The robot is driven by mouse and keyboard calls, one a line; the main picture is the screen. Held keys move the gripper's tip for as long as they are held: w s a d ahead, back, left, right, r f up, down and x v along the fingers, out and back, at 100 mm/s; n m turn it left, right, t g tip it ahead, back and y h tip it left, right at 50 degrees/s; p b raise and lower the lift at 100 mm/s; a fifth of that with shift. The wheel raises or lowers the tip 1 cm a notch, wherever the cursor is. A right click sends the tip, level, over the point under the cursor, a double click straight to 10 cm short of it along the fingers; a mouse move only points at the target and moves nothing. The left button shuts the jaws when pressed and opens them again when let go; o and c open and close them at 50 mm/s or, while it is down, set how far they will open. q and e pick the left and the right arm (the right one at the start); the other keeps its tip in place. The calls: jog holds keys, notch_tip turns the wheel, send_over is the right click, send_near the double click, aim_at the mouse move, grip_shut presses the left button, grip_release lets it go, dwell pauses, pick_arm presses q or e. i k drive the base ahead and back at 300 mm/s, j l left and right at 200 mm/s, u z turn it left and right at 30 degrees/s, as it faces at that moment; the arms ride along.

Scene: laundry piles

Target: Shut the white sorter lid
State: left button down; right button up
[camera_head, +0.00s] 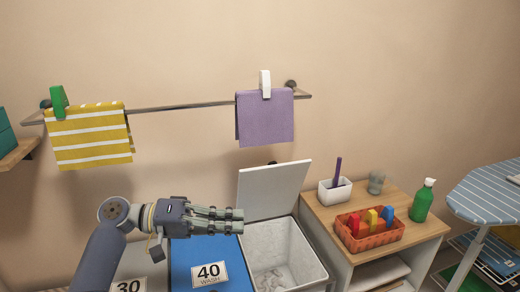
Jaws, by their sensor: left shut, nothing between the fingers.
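The white sorter lid (272,190) stands open, raised and leaning back at the rear of its bin. The open bin (312,270) below it is pale inside, with light cloth at the bottom. My left gripper (238,220) is shut and empty. It points right, above the blue lid, and its fingertips overlap the lower left of the white lid in the picture. I cannot tell whether they touch it. My right gripper is not in view.
Left of the open bin are a shut blue lid (195,258) marked 40 WASH and a pale lid (133,270) marked 30. On the right, a wooden-topped cabinet (415,232) holds an orange basket (378,240), a white box (334,193) and a green bottle (422,202). A rail (185,107) holds towels.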

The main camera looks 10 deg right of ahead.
aim_at(272, 190)
jog(key=i, duration=0.95)
